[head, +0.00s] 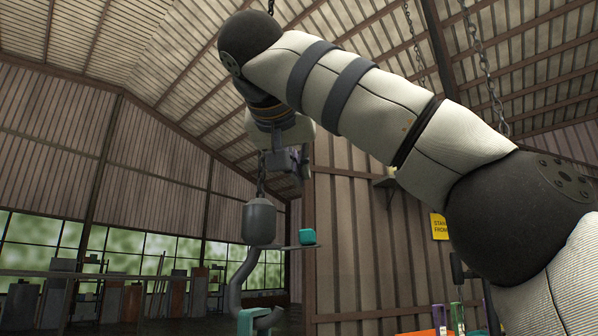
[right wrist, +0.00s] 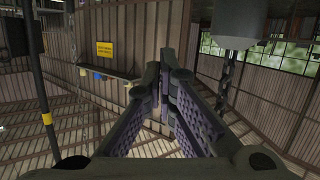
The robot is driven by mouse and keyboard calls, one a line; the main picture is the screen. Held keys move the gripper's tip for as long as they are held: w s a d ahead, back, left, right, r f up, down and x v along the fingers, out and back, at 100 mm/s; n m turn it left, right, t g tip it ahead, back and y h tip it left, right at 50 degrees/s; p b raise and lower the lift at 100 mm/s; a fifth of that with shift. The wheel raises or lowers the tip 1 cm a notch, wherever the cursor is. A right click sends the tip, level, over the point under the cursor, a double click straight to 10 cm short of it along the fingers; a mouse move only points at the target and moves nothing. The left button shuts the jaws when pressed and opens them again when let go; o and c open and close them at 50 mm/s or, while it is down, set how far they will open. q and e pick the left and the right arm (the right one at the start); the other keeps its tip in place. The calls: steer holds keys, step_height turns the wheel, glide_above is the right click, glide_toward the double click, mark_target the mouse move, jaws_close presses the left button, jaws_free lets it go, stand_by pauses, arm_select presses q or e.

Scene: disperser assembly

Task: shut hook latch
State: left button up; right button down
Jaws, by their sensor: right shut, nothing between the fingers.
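A grey crane hook hangs from a chain in the head view, with a rounded block (head: 259,222) on top and a curved shank (head: 238,275) below. A teal part (head: 257,320) sits at the hook's lower end, at the bottom edge. I cannot make out the latch or its position. My right gripper (head: 296,168) is above and slightly right of the block, apart from it. In the right wrist view its fingers (right wrist: 164,80) are together and empty. The hook's block (right wrist: 240,25) shows there at the upper right, beyond the fingertips. My left gripper is not in view.
A chain (right wrist: 228,92) joins the block. A yellow sign (head: 439,226) is on the corrugated wall. Several coloured items stand at bottom right. Air around the gripper looks free.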

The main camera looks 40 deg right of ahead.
steer(key=w+d+f, duration=0.4)
steer(key=d+f, duration=0.1)
steer(key=shift+s+f+b, duration=0.15)
steer(key=shift+f+b, duration=0.15)
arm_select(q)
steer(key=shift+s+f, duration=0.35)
arm_select(e)
steer(key=shift+s+r, duration=0.1)
